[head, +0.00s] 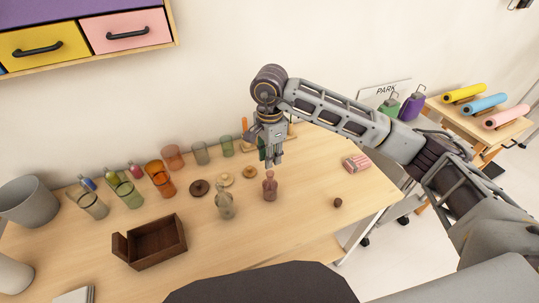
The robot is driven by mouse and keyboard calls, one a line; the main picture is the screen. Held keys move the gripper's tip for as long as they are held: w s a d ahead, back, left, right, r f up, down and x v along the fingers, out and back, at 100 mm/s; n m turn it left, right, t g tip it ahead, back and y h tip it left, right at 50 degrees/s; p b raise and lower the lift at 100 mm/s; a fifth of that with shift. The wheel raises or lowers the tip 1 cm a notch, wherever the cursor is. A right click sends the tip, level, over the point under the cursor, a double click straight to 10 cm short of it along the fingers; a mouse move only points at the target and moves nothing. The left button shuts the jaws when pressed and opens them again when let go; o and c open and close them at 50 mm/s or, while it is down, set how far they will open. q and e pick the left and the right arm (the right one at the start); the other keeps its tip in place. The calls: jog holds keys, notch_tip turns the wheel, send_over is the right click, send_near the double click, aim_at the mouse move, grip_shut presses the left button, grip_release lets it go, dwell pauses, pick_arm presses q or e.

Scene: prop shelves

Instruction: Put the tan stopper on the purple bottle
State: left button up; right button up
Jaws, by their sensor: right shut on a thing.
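The purple bottle (269,188), a small mauve glass bottle with a narrow neck, stands upright on the wooden table. My right gripper (273,163) points down directly above its neck. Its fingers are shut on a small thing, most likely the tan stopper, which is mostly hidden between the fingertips. The fingertips are very near the bottle's mouth; I cannot tell whether the stopper touches it. My left gripper is not in view.
A clear greenish bottle (224,206) stands left of the purple one. Round lids (200,188) and several coloured glasses (155,173) stand farther left. A dark brown stopper (337,202) lies to the right. A brown wooden box (157,243) sits front left. The table's front right is mostly clear.

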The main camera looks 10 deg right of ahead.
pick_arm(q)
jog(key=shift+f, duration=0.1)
pick_arm(e)
jog(key=shift+f, duration=0.2)
jog(key=shift+f+b, duration=0.5)
jog(key=shift+f, duration=1.1)
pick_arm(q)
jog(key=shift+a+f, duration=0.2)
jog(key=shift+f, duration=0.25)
pick_arm(e)
jog(key=shift+f, duration=0.2)
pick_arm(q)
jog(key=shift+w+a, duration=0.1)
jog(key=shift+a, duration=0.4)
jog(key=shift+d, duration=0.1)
pick_arm(e)
jog(key=shift+b, duration=0.4)
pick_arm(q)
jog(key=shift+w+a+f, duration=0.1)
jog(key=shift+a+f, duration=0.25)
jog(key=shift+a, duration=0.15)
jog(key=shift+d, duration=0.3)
